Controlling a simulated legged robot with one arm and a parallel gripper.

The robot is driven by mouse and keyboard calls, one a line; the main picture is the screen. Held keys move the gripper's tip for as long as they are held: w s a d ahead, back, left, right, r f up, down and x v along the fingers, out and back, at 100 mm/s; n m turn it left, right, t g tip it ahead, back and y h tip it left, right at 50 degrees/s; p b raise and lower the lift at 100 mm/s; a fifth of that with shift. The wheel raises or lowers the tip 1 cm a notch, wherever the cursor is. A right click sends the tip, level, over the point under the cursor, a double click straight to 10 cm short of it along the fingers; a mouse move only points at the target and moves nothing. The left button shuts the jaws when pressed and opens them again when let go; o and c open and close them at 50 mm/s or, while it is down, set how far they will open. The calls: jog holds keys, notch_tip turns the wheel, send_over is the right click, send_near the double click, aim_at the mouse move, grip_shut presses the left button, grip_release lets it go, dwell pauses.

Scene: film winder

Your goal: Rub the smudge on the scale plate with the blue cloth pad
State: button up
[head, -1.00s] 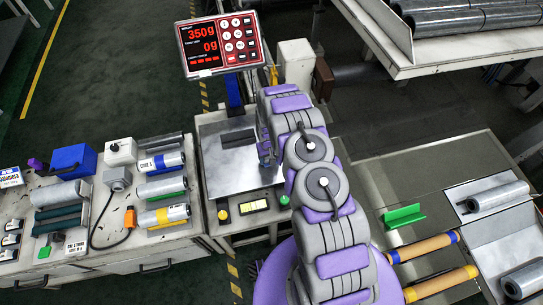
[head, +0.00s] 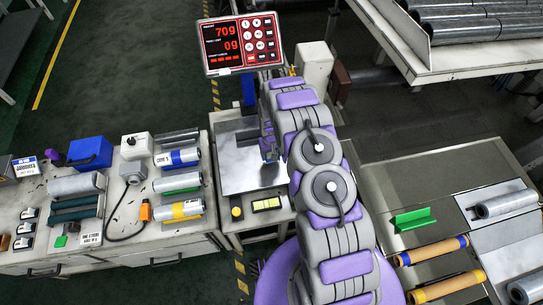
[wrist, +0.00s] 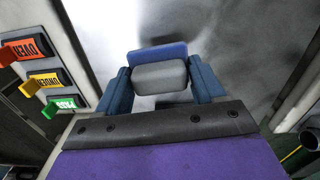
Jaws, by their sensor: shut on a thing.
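The blue cloth pad (wrist: 157,56), a grey block with a blue pad along its far edge, is held between the two dark blue fingers of my gripper (wrist: 160,80). The scale plate (wrist: 100,30) is the bare metal surface under and beyond the pad. A dark, blurry patch (wrist: 222,45) lies on the plate right of the pad; I cannot tell smudge from shadow. In the head view, the scale plate (head: 238,166) is left of my arm, with my gripper (head: 268,152) low over its right part. Whether the pad touches the plate is unclear.
The scale display (head: 241,44) reads about 70 g, with 0 g below. OVER, UNDER and PASS tabs (wrist: 43,80) line the plate's left side. A bench (head: 120,215) with rolls and a blue box (head: 91,152) is left; film rolls (head: 432,250) lie right.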

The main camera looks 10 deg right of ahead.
jog(key=shift+r+p, duration=0.35)
jog(key=shift+r, duration=1.35)
jog(key=shift+s, duration=0.15)
